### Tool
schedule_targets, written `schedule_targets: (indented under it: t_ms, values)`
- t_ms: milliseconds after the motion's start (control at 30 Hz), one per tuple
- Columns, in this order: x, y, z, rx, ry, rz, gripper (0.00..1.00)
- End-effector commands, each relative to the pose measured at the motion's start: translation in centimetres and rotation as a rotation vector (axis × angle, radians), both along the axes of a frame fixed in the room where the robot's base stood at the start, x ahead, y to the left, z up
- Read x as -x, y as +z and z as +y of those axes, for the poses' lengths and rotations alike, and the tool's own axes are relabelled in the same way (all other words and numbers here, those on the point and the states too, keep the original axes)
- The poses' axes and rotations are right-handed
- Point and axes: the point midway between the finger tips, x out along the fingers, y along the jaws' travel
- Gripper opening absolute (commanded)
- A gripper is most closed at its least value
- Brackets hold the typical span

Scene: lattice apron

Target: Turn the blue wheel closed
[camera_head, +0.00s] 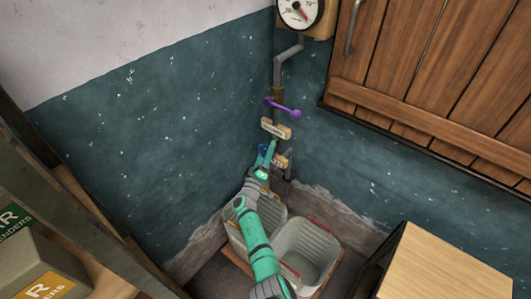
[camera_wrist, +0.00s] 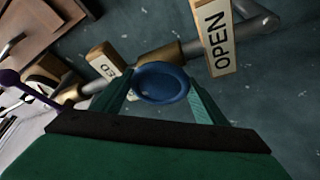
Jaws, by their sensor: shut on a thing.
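The blue wheel (camera_wrist: 161,82) sits between my two green fingers in the wrist view, on a brass and grey pipe (camera_wrist: 158,54). My gripper (camera_wrist: 160,92) is shut on the wheel's rim, one finger at each side. In the head view the wheel (camera_head: 263,151) is a small blue patch, mostly hidden behind my gripper (camera_head: 266,155). A sign reading "OPEN" (camera_wrist: 218,40) stands to the right of the wheel in the wrist view. A second small sign (camera_wrist: 105,62), only partly legible, stands to its left.
A purple lever (camera_head: 283,108) sticks out above on the same pipe run, with a gauge (camera_head: 299,12) higher up. Grey bins (camera_head: 307,249) stand below in the corner. A wooden shutter (camera_head: 440,75) is at right, and a shelf with boxes (camera_head: 40,275) at left.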

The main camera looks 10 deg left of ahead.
Motion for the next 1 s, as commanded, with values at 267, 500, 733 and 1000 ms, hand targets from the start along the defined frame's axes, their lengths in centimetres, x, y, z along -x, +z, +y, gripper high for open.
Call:
schedule_targets:
  t_ms: [267, 500, 733, 1000]
  values:
    - [0.1, -0.1, -0.3, -0.002, -0.007, 0.0, 0.44]
    - [0.0, -0.1, -0.1, -0.002, -0.003, 0.0, 0.85]
    - [0.3, -0.1, 0.3, -0.001, 0.002, 0.001, 0.85]
    - [3.2, -0.9, 1.0, -0.003, 0.006, 0.002, 0.85]
